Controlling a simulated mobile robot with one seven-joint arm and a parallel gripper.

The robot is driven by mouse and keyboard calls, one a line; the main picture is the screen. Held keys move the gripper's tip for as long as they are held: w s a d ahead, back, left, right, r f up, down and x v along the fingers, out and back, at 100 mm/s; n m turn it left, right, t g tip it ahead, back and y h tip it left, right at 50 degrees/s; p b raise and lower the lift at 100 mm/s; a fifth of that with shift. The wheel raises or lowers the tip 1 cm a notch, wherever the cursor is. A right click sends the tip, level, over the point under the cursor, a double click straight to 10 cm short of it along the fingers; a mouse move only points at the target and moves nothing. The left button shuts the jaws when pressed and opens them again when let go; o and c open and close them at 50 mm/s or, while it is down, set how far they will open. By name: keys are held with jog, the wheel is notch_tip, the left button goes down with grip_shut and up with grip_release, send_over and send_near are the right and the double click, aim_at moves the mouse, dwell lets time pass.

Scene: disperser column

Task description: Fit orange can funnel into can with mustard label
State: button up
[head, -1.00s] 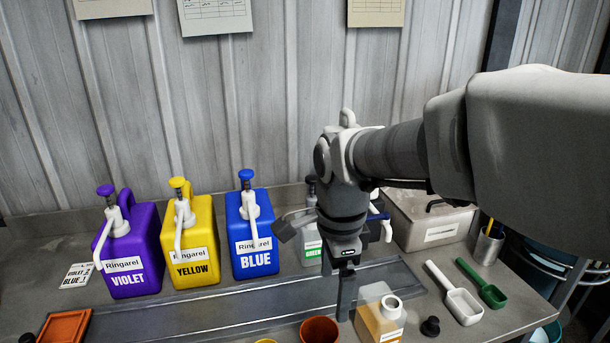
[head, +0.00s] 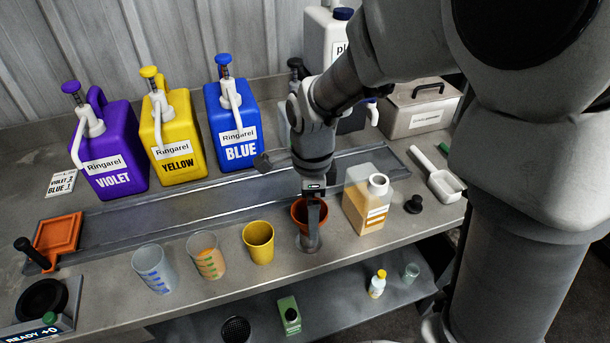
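The can with the mustard label (head: 371,200) is a translucent, squarish container with an open white neck at its top right. It stands upright on the bench and has amber content. A round orange piece (head: 297,213), cup- or funnel-like, stands left of the can. I cannot tell for sure that it is the funnel. My gripper (head: 310,243) points down in front of the orange piece and hides part of it. The fingers overlap in this view, so their opening and any contact are unclear.
A yellow cup (head: 258,243) and two clear measuring cups (head: 207,256) (head: 153,268) line the front edge. A black cap (head: 413,204) and a white scoop (head: 443,180) lie right of the can. Violet (head: 112,155), yellow (head: 175,130) and blue (head: 234,125) pump jugs stand behind.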

notch_tip(320, 180, down, 6)
jog(key=shift+b, duration=0.4)
jog(key=c, duration=1.1)
